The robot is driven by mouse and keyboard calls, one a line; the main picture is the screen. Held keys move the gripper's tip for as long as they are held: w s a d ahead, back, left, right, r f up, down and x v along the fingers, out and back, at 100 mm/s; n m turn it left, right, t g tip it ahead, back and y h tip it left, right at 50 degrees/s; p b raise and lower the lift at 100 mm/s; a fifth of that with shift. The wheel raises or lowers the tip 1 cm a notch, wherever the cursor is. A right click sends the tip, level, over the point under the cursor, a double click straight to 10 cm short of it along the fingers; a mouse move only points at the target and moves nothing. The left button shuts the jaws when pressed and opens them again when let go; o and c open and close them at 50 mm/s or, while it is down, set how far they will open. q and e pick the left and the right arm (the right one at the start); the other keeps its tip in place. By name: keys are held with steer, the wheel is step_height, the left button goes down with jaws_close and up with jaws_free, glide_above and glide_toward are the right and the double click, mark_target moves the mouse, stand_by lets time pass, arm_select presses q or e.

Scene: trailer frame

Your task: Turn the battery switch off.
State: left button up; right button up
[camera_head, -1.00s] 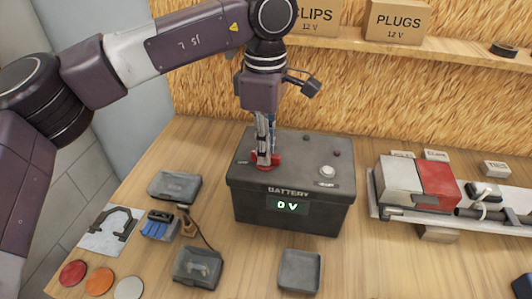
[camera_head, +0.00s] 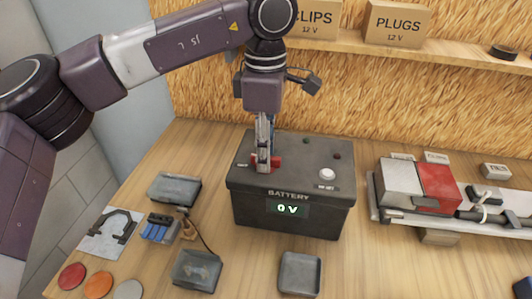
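The dark grey battery box (camera_head: 330,212) stands on the wooden bench, with "BATTERY" on its front and a lit display (camera_head: 288,209) reading 0 V. The red battery switch (camera_head: 276,162) is on the left of its top. My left gripper (camera_head: 264,168) points straight down at the switch, its narrow fingers over it and hiding part of it. Red shows on both sides of the fingers. I cannot tell whether the fingers grip the switch or only touch it. My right gripper is not in view.
A white round button (camera_head: 327,174) sits on the battery's right top. Small grey boxes, a tray (camera_head: 299,273) and coloured discs (camera_head: 99,285) lie in front and left. A red and white assembly (camera_head: 438,187) is at right. A shelf with cartons (camera_head: 397,22) runs behind.

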arm_select(q)
steer(key=shift+r+p, duration=1.8)
steer(key=shift+r, duration=1)
